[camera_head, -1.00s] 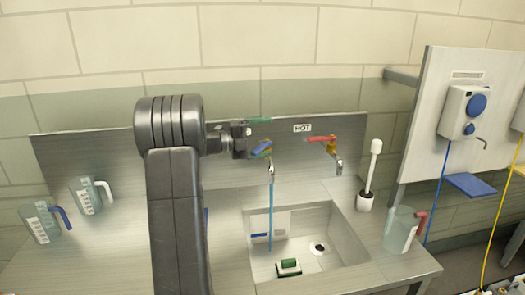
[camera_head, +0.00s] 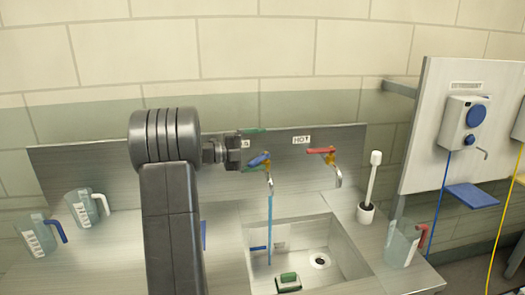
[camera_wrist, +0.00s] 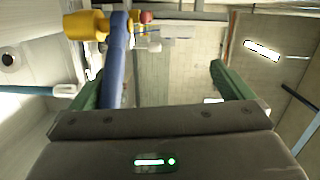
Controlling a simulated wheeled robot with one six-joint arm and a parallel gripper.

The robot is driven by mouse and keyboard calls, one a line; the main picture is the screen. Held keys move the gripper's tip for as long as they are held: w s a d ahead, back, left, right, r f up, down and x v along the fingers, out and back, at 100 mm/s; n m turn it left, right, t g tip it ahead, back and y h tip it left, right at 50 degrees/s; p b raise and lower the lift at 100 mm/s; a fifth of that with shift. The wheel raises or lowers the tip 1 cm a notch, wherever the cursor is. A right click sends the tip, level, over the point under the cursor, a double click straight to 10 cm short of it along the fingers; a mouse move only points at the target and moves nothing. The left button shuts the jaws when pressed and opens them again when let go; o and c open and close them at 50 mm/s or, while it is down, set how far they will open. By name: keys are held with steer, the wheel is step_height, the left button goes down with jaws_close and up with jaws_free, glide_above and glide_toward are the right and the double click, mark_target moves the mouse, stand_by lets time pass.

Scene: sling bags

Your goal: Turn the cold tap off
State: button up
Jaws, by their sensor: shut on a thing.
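The cold tap has a blue lever (camera_head: 260,159) on a yellow body, left of the hot tap with its red lever (camera_head: 321,150). A blue stream of water (camera_head: 270,225) runs from the cold spout into the sink (camera_head: 338,243). My gripper (camera_head: 254,148) is at the blue lever, with one green finger above it. In the wrist view the blue lever (camera_wrist: 117,58) lies between the green fingers, close beside the left one. My gripper is shut on the lever, though a wide gap shows towards the right finger. The lower finger is mostly hidden in the head view.
A brush in a holder (camera_head: 367,211) and a red-handled jug (camera_head: 402,243) stand right of the sink. Two jugs (camera_head: 82,208) (camera_head: 36,236) stand on the left. The steel backboard (camera_head: 90,170) is behind the taps.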

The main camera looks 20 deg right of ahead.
steer(key=shift+w+a+r, duration=0.1)
steer(key=shift+a+r, duration=0.15)
steer(key=shift+a, duration=0.95)
steer(key=shift+w+a+r, duration=0.15)
steer(key=shift+a+r, duration=0.1)
steer(key=shift+a, duration=1)
steer(key=shift+w+a+r, duration=0.1)
steer(key=shift+a+r, duration=0.15)
steer(key=shift+a, duration=0.95)
steer(key=shift+s+a+r, duration=0.1)
steer(key=shift+s+a, duration=0.05)
steer(key=shift+a, duration=0.4)
steer(key=shift+s+a+r, duration=0.1)
steer(key=shift+a, duration=0.4)
steer(key=c, duration=1)
steer(key=shift+w+a+f, duration=0.15)
steer(key=shift+w+a, duration=0.05)
steer(key=shift+a, duration=0.7)
steer(key=shift+w+a+f, duration=0.1)
steer(key=shift+w+a, duration=0.05)
steer(key=shift+a, duration=0.8)
steer(key=shift+w+a+f, duration=0.15)
steer(key=shift+w+a, duration=0.05)
steer(key=shift+a, duration=0.7)
